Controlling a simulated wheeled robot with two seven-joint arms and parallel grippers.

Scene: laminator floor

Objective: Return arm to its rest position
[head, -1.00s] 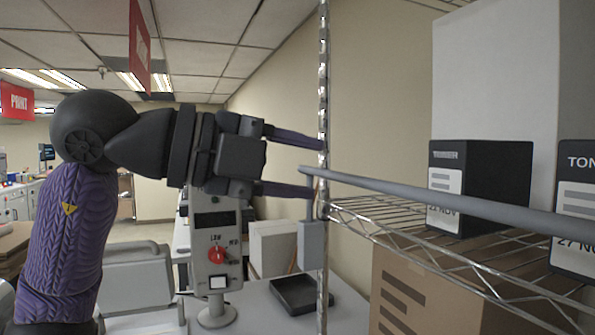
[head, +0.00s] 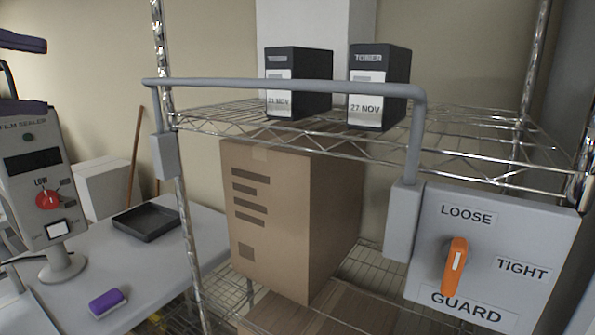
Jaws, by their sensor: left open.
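My left gripper (head: 46,75) shows only at the left edge of the head view. Its two dark purple fingers are spread apart, one above the other, with nothing visible between them. They are above the grey film sealer (head: 30,185) in the picture and left of the shelf's chrome post. The rest of that arm is outside the picture. My right gripper is not in view.
A grey guard bar (head: 290,84) spans the wire shelf (head: 450,135) holding two toner boxes (head: 298,80) (head: 380,85). The guard panel (head: 490,255) has an orange knob (head: 454,265). A carton (head: 270,215) stands below. A black tray (head: 146,222) and purple block (head: 107,302) lie on the table (head: 190,262).

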